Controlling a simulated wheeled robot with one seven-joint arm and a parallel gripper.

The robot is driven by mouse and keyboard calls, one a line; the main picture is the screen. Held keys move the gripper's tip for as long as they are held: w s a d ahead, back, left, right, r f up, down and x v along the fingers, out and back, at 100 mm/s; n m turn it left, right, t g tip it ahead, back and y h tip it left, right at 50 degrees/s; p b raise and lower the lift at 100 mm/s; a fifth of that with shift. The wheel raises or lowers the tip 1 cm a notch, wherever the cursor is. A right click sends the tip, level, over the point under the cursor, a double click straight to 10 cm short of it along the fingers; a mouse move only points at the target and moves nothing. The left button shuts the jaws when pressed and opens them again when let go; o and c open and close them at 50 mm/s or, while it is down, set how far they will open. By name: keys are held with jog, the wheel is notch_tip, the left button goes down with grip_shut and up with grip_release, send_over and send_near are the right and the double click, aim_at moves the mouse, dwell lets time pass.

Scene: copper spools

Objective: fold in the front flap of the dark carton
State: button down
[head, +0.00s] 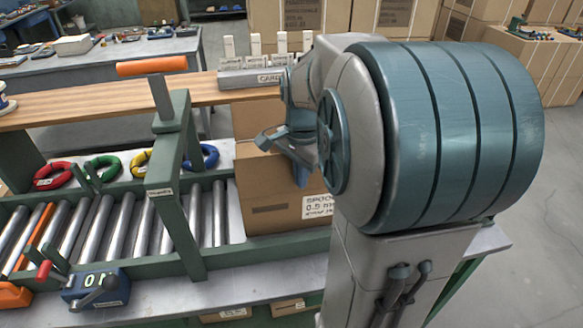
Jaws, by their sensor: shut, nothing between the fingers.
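A brown carton (262,205) stands at the right end of the roller conveyor. It has a darker strip and a white printed label on its near side. A cardboard panel (256,118) rises behind its top, partly covered by my arm; I cannot tell which flap it is. My gripper (285,146) is at the carton's upper near side, pointing down, shut and empty. I cannot tell whether it touches the cardboard. My arm hides the carton's right part and much of its top, so the state of the front flap is unclear.
A green frame (178,190) with an orange-handled lever (152,66) crosses the rollers (120,222) left of the carton. A wooden shelf (100,104) with a card rack (250,77) runs behind. Coloured rings lie behind the rollers. A blue counter box (95,288) sits front left.

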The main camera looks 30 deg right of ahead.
jog(key=w+f, duration=0.1)
jog(key=w, duration=0.1)
jog(key=w+d+f, duration=0.1)
jog(key=w, duration=0.1)
jog(key=w+d, duration=0.1)
jog(key=w, duration=0.2)
jog(key=shift+f, duration=0.4)
jog(key=shift+r, duration=0.3)
notch_tip(320, 180, up, 9)
jog(key=p, duration=0.7)
jog(key=shift+s, duration=0.1)
dwell(0.4)
